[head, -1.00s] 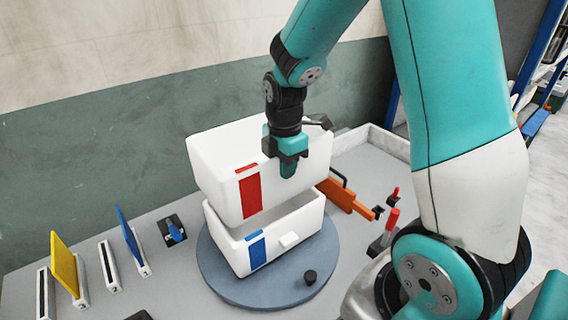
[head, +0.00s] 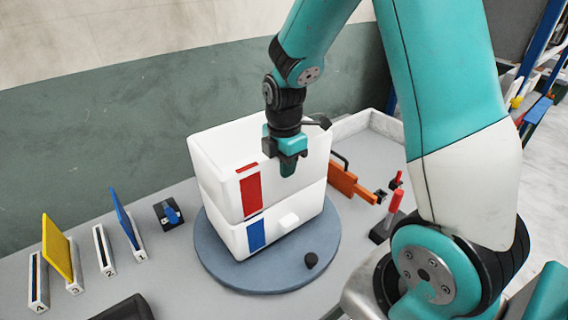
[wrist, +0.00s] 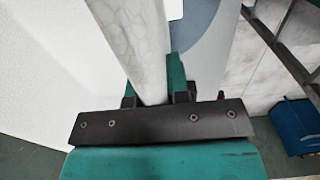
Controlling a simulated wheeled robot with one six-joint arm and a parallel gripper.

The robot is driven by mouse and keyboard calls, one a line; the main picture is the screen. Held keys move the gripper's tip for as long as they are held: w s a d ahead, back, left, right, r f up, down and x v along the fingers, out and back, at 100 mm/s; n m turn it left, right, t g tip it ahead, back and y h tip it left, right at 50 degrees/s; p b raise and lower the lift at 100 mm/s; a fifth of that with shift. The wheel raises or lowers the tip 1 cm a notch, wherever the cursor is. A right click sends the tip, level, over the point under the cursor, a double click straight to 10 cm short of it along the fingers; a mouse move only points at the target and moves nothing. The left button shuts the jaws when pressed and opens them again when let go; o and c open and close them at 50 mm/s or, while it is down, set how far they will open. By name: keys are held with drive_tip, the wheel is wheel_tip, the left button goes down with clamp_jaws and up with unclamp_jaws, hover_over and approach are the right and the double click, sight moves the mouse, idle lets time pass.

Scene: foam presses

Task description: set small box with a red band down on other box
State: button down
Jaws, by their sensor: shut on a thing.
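The small white box with a red band (head: 250,192) sits directly above the other white box, which has a blue band (head: 256,235). In the head view their edges meet with no clear gap, and the red and blue bands nearly line up. Whether the upper box's weight rests on the lower one I cannot tell. My gripper (head: 290,168) is shut on the front wall of the red-banded box. The wrist view shows that white wall (wrist: 140,50) between the fingers (wrist: 158,92). The inside of the lower box is hidden.
Orange clamps (head: 350,184) and a red-handled tool (head: 394,205) are at right. Yellow (head: 57,246) and blue (head: 125,218) plates stand in slotted holders at left.

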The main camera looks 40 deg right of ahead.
drive_tip(key=c, duration=1)
unclamp_jaws()
wheel_tip(320, 180, up, 18)
drive_tip(key=shift+f+b, duration=0.25)
drive_tip(key=shift+b, duration=0.9)
drive_tip(key=s+a+f+m+y, duration=0.1)
drive_tip(key=s+a+f+m, duration=0.1)
drive_tip(key=s+a, duration=0.4)
drive_tip(key=s+a+f+m+y+b, duration=0.1)
drive_tip(key=s+a+f+m, duration=0.2)
drive_tip(key=s+a+m, duration=0.2)
drive_tip(key=s+a+f+m+y+b, duration=0.1)
drive_tip(key=s+a+f+m+y, duration=0.1)
drive_tip(key=s+a, duration=0.5)
drive_tip(key=shift+s+a+f+m, duration=0.15)
drive_tip(key=shift+s+m, duration=0.05)
drive_tip(key=shift+m, duration=0.6)
